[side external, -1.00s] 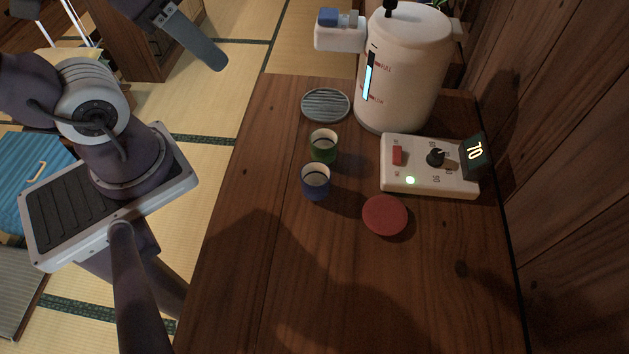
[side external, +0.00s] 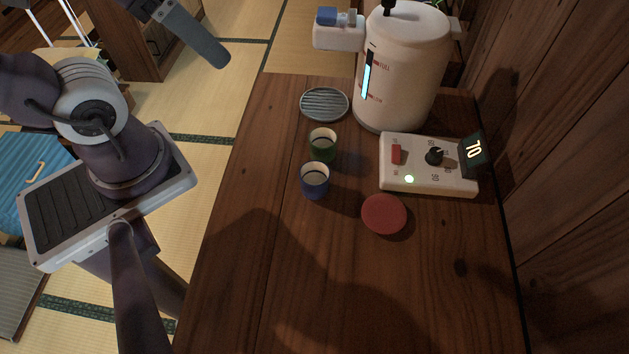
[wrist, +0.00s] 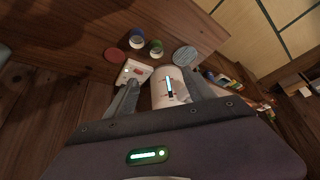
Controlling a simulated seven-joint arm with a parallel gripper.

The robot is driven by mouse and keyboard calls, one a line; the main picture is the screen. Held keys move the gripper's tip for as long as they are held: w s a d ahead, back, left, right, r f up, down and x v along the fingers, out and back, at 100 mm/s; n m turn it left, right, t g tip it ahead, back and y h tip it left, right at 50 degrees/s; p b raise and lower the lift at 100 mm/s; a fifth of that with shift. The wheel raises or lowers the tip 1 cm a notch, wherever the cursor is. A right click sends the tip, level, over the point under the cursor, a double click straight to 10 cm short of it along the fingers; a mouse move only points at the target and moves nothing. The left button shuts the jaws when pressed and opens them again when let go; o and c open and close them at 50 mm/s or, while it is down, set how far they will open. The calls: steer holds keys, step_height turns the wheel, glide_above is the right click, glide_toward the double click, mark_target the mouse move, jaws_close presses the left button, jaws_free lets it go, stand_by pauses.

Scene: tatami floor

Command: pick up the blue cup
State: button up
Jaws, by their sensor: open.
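The blue cup (side external: 315,180) stands upright on the wooden table, just in front of the green cup (side external: 322,146). In the wrist view the blue cup (wrist: 137,37) is near the top, left of the green cup (wrist: 156,47). In the side view a grey finger-like part of my gripper shows at the top left, away from the cups. In the wrist view my gripper (wrist: 160,88) is open, its two fingers apart, with the white dispenser (wrist: 167,88) showing between them. Nothing is held. Both cups are well beyond the fingertips.
A round grey grate (side external: 324,104) lies behind the cups. The white dispenser (side external: 403,75) stands at the back, with a white control box (side external: 429,180) reading 70 before it. A red disc (side external: 384,214) lies right of the blue cup. The table front (side external: 330,290) is clear.

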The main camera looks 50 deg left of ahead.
steer(key=w+a+r+m+t+y, duration=0.1)
steer(key=w+a+r+t, duration=0.3)
steer(key=w, duration=0.3)
steer(key=w+a+r+m+t+y, duration=0.1)
steer(key=w+a+r+m+t, duration=0.15)
steer(key=w+r, duration=0.45)
steer(key=w+a+r+m+t+y, duration=0.1)
steer(key=w+a+r+t, duration=0.25)
steer(key=w, duration=0.45)
steer(key=s+d+f+m+g+h, duration=0.2)
steer(key=d+f+m+g+h, duration=0.3)
steer(key=d+f+m+h, duration=0.5)
steer(key=s+f+g+h, duration=0.3)
steer(key=s+g+h, duration=0.35)
steer(key=s, duration=0.45)
glide_toward(326, 184)
steer(key=shift+y, duration=0.25)
steer(key=x, duration=0.9)
steer(key=shift+d+r, duration=0.1)
steer(key=shift+d, duration=0.3)
steer(key=shift+w+d, duration=0.15)
steer(key=shift+d, duration=0.05)
steer(key=c, duration=1.2)
